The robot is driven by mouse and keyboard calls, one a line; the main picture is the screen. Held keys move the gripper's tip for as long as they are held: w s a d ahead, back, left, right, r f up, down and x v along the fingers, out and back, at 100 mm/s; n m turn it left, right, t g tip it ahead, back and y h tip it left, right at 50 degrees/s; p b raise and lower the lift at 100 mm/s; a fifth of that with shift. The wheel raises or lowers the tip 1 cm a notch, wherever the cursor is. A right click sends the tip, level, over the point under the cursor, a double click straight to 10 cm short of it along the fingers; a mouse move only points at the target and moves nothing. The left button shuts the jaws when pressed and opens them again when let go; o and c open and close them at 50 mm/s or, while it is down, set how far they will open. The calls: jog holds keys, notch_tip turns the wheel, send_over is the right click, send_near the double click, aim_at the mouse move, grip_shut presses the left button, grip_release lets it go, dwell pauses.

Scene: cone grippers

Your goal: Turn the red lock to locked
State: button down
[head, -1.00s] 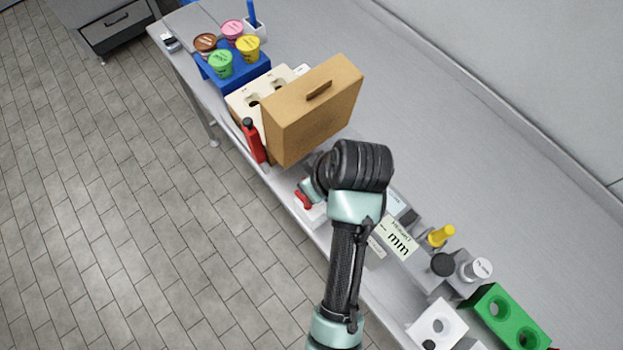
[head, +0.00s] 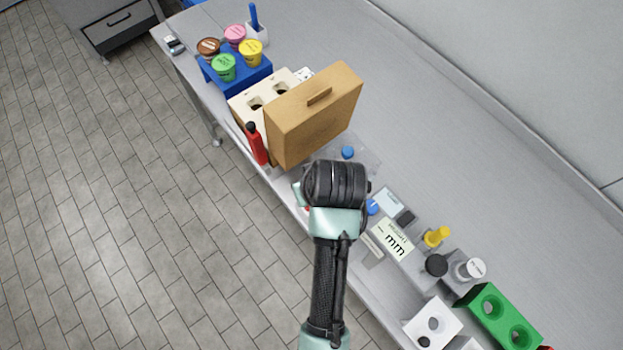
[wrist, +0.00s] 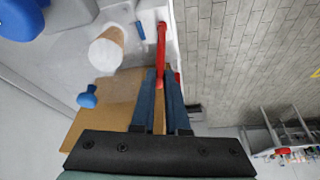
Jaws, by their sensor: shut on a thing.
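The red lock's handle (wrist: 161,48) is a long red bar in the wrist view. Its lower end lies between the two blue fingers of my gripper (wrist: 160,80), which are shut on it. In the head view only a small red bit of the lock (head: 308,209) shows beside my wrist at the bench's front edge. My wrist hides the rest of the lock and the fingers there. I cannot read the lock's locked or unlocked mark.
A tan case (head: 318,115) stands upright just behind my wrist, with a red bottle (head: 256,143) at its left. A blue knob (head: 348,152) is near the case. A label card (head: 391,239) and a yellow peg (head: 437,236) lie to the right. The back of the bench is clear.

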jog(key=shift+w+a+r+m+g+h+p, duration=0.2)
jog(key=shift+m+h+p, duration=0.6)
jog(key=shift+m, duration=1.6)
jog(key=shift+a+f+m+g+h+p, duration=0.2)
jog(key=shift+m+h+p, duration=0.65)
jog(key=shift+m, duration=1.55)
jog(key=shift+w+a+r+m+g+h+p, duration=0.25)
jog(key=shift+m+h+p, duration=0.55)
jog(key=shift+m, duration=1.6)
jog(key=shift+s+f+h, duration=0.1)
jog(key=shift+s+h, duration=0.05)
jog(key=shift+h, duration=0.1)
jog(key=c, duration=0.9)
grip_release()
jog(key=shift+a, duration=0.1)
jog(key=shift+s, duration=0.1)
